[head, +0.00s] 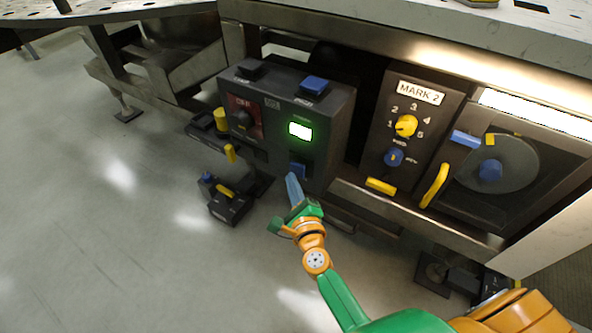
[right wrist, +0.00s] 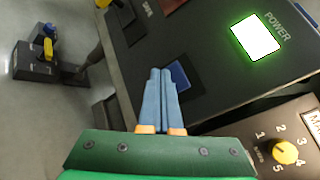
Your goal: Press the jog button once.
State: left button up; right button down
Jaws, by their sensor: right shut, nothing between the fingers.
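A dark control box (head: 330,112) carries a lit green-white POWER panel (head: 300,130), which also shows in the right wrist view (right wrist: 256,37). Below the panel is a blue button (head: 298,170), also seen in the right wrist view (right wrist: 179,75). Another blue button (head: 314,83) and a black button (head: 249,69) sit on top of the box. No label reading jog is legible. My right gripper (head: 291,178) is shut and empty, its blue fingertips (right wrist: 160,73) at the lower blue button and partly covering it. Whether they touch it I cannot tell. My left gripper is not in view.
Right of the box stands the MARK 2 panel (head: 418,128) with a yellow knob (head: 406,126) and a blue knob (head: 394,158). A yellow handle (head: 434,186) is farther right. A small dark pedal-like unit (head: 229,207) is lower left. The floor (head: 90,200) at left is clear.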

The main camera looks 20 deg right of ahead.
jog(key=shift+s+a, duration=0.15)
jog(key=shift+a, duration=0.05)
jog(key=shift+s+a, duration=0.8)
jog(key=shift+a, duration=0.25)
jog(key=shift+s+a, duration=0.8)
jog(key=shift+a, duration=0.2)
